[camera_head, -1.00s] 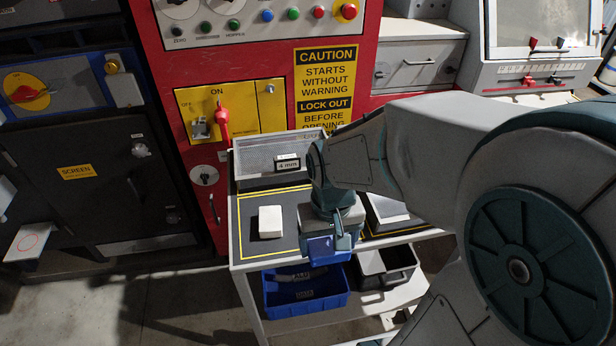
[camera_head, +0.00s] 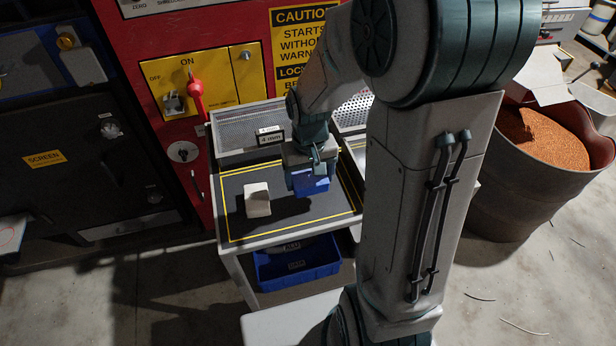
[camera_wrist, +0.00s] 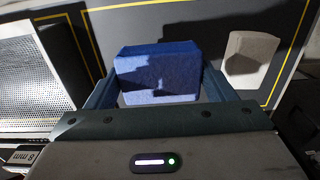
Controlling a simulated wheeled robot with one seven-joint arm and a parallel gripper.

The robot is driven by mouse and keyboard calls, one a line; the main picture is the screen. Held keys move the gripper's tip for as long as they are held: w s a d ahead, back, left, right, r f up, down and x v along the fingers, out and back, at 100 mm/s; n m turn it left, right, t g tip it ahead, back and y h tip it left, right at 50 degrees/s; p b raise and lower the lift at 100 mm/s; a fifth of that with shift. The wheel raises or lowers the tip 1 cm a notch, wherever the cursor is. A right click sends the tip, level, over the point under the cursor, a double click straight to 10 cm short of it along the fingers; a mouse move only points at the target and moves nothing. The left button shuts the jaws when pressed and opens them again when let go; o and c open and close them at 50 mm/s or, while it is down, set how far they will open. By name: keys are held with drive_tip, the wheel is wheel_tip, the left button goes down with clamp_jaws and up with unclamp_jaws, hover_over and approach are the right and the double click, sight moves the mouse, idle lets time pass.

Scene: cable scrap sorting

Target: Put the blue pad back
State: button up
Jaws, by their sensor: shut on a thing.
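The blue pad (camera_head: 311,183) is a small blue block held by my gripper (camera_head: 308,176) over the dark, yellow-lined top of the cart (camera_head: 236,222). In the wrist view the blue pad (camera_wrist: 158,72) sits between the two fingers of my gripper (camera_wrist: 157,85), which are shut on it. A shadow lies beside the pad on the dark surface; I cannot tell whether the pad touches it. A white block (camera_head: 257,200) stands on the same surface to the left of the pad, and the white block (camera_wrist: 250,54) is at the right in the wrist view.
A perforated metal tray (camera_head: 245,130) stands along the back of the cart top. A blue bin (camera_head: 298,264) is on the shelf below. A red machine panel (camera_head: 135,62) rises behind. A drum of copper granules (camera_head: 540,150) stands at the right.

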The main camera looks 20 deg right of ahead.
sight(310, 172)
drive_tip(key=w+f, duration=0.2)
drive_tip(key=shift+w+d, duration=0.35)
drive_tip(key=shift+d, duration=0.05)
drive_tip(key=shift+f, duration=1.85)
drive_tip(key=o, duration=0.9)
wheel_tip(310, 172, up, 12)
drive_tip(key=shift+p, duration=0.35)
drive_tip(key=shift+s+r+t, duration=0.45)
drive_tip(key=shift+s+r, duration=0.75)
drive_tip(key=shift+s, duration=1.1)
drive_tip(key=shift+s+r+t, duration=0.5)
drive_tip(key=shift+s+r, duration=0.75)
drive_tip(key=shift+s, duration=1.1)
drive_tip(key=shift+s+r+t, duration=0.45)
drive_tip(key=shift+s+r, duration=0.75)
drive_tip(key=shift+s, duration=1.1)
